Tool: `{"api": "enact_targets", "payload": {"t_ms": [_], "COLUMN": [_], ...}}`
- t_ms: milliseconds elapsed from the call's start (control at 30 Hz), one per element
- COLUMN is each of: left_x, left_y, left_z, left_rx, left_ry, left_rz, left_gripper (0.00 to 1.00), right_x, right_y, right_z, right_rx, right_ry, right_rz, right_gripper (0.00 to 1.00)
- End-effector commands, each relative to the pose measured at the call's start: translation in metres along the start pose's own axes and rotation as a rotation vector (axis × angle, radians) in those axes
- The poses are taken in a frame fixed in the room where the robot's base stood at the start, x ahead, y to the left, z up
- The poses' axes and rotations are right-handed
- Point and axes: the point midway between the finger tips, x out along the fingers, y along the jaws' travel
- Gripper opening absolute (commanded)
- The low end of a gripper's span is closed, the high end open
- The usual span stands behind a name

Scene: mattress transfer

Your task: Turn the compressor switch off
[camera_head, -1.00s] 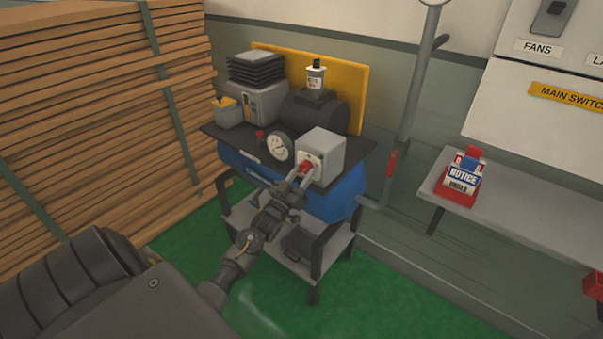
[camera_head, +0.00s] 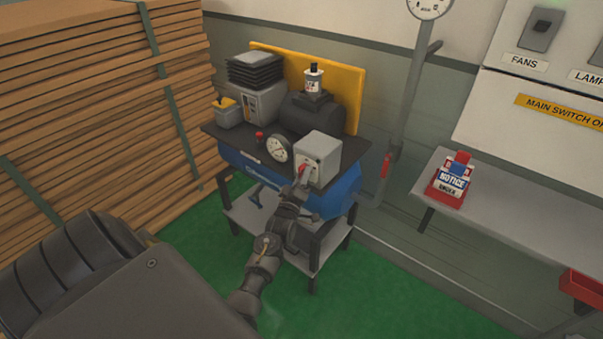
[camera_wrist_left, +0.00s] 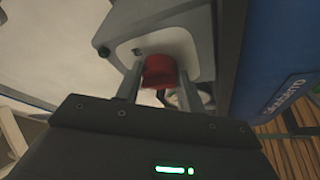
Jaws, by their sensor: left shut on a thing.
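The compressor (camera_head: 262,182) has a blue tank and stands on a grey stand beside the lumber stack. A grey switch box (camera_head: 323,149) with a red switch knob (camera_head: 303,170) is mounted on its front right. My left gripper (camera_head: 300,182) reaches up to the box front from below. In the left wrist view, the red switch knob (camera_wrist_left: 159,71) sits between the fingers of my left gripper (camera_wrist_left: 158,85), which is shut on it. The fingers partly hide the knob and its plate marking. My right gripper is not in view.
A pressure gauge (camera_head: 279,149) is just left of the box. A lumber stack (camera_head: 90,110) fills the left. Green floor (camera_head: 370,285) is clear in front.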

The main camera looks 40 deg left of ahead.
Motion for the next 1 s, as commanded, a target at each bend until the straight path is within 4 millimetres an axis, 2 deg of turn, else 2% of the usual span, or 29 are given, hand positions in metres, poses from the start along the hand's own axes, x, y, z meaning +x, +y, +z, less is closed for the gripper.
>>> {"api": "enact_targets", "payload": {"t_ms": [200,767,800,933,1000], "left_x": [0.0003,0.0001,0.0001,0.0001,0.0001], "left_y": [0.0017,0.0009,0.0009,0.001,0.001], "left_z": [-0.0006,-0.0003,-0.0003,-0.0004,-0.0004], "left_rx": [-0.07,-0.1,-0.099,-0.099,-0.099], "left_ry": [0.0,0.001,0.001,0.001,0.001], "left_rz": [-0.03,-0.042,-0.042,-0.041,-0.041], "left_gripper": [0.16,0.16,0.4,0.57,0.6], "right_x": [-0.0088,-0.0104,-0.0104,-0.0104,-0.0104], "right_y": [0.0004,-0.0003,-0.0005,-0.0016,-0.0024], "right_z": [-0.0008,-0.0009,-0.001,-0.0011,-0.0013], "right_rx": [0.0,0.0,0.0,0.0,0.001], "right_ry": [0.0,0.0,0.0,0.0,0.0], "right_rz": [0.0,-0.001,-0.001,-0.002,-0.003], "right_gripper": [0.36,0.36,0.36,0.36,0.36]}}
